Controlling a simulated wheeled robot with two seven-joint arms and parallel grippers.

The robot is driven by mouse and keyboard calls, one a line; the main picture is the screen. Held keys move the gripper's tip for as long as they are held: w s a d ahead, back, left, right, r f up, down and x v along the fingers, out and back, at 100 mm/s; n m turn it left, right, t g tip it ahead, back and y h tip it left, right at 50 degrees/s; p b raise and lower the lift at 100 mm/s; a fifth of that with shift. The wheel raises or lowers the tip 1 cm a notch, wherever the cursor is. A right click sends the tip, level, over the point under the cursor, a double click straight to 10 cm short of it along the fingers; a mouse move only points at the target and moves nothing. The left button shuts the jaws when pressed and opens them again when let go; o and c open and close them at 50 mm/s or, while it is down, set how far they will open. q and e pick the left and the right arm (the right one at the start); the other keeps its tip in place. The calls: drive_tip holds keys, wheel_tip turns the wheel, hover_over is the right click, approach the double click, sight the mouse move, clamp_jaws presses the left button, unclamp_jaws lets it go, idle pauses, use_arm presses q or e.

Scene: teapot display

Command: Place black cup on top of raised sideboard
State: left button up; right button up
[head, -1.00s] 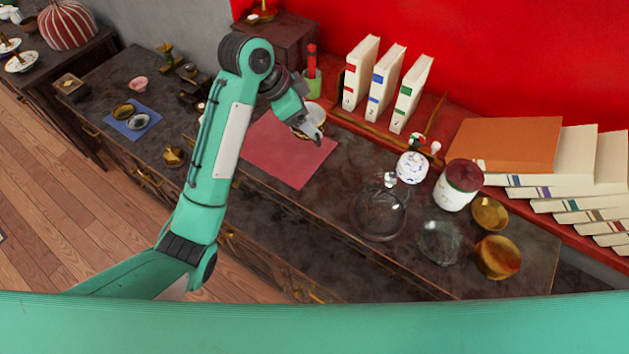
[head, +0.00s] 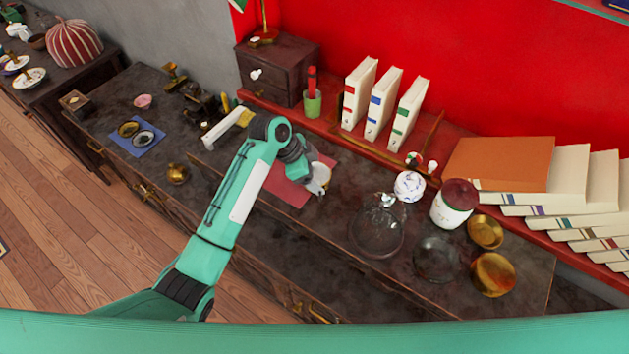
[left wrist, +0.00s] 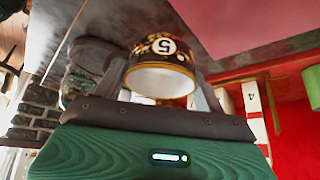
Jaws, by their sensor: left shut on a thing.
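My left gripper (head: 320,186) is shut on the black cup, over the right edge of the dusky red mat (head: 284,186). In the head view mostly the cup's pale inside (head: 322,174) shows; the arm hides part of it. In the left wrist view the cup (left wrist: 163,50) is dark with gold patterns, a round white "5" and a white inside, held between both fingers (left wrist: 160,85). I cannot tell whether its base touches anything. The long dark sideboard (head: 325,228) lies below, its top higher than the section at the left. My right gripper is not in view.
A glass dome (head: 376,232), a white jar with a dark red lid (head: 453,205) and brass bowls (head: 492,274) stand at the right. White binders (head: 360,92) and a green pen cup (head: 312,104) line the red shelf. The sideboard's front middle is clear.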

use_arm(q)
wheel_tip(320, 180, down, 4)
drive_tip(key=shift+f+p, duration=0.1)
drive_tip(key=shift+p, duration=0.35)
drive_tip(key=shift+f, duration=0.3)
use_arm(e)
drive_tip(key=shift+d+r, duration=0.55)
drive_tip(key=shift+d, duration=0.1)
use_arm(q)
drive_tip(key=shift+f, duration=0.15)
drive_tip(key=shift+f, duration=0.25)
drive_tip(key=o, duration=1)
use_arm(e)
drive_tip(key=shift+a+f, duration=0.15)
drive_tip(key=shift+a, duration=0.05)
use_arm(q)
drive_tip(key=shift+r, duration=0.1)
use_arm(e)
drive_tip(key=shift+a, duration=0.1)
